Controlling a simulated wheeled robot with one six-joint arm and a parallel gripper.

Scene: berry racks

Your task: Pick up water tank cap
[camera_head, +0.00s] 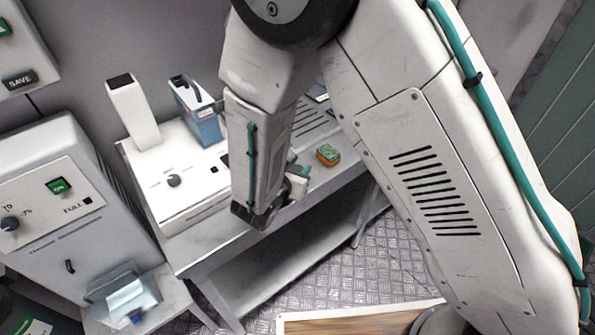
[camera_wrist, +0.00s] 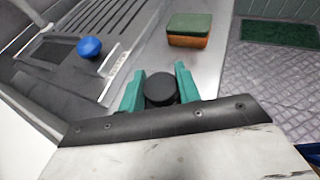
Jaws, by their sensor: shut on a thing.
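My gripper (camera_wrist: 159,73) has two teal fingers, closed on a round black cap (camera_wrist: 160,89) that sits between them in the wrist view. I take this to be the water tank cap. In the head view my gripper (camera_head: 299,176) is over the front part of the white counter, and the cap cannot be made out there. The wrist view shows grey counter surface beyond the fingers; how far the cap is above it is not clear.
A green and orange sponge (camera_head: 327,154) lies on the counter near my gripper. A blue knob (camera_wrist: 89,47) sits on the slotted grey unit. A blue-and-white container (camera_head: 206,128) and a white machine (camera_head: 181,178) stand left. Below is a metal floor (camera_head: 385,255).

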